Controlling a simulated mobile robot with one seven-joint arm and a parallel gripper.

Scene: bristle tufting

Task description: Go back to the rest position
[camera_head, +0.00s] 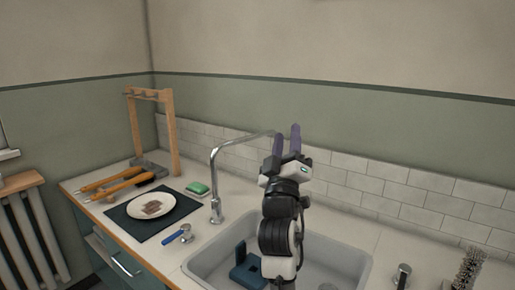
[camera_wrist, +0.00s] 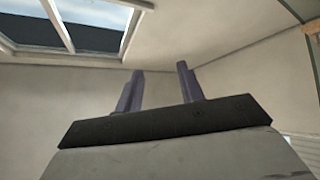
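My gripper (camera_head: 287,141) is raised above the sink in the head view, with its two purple fingers pointing up. The fingers stand apart with nothing between them. In the wrist view my gripper (camera_wrist: 160,77) also shows open and empty against the pale wall and ceiling. It touches no object that I can see.
The sink (camera_head: 340,262) holds a blue object (camera_head: 247,268). A tall faucet (camera_head: 214,180) stands close left of my arm. Further left are a plate (camera_head: 152,207) on a dark mat (camera_head: 118,214), a green sponge (camera_head: 197,188), orange-handled tools (camera_head: 118,180) and a wooden stand (camera_head: 170,130). A brush (camera_head: 468,268) is at right.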

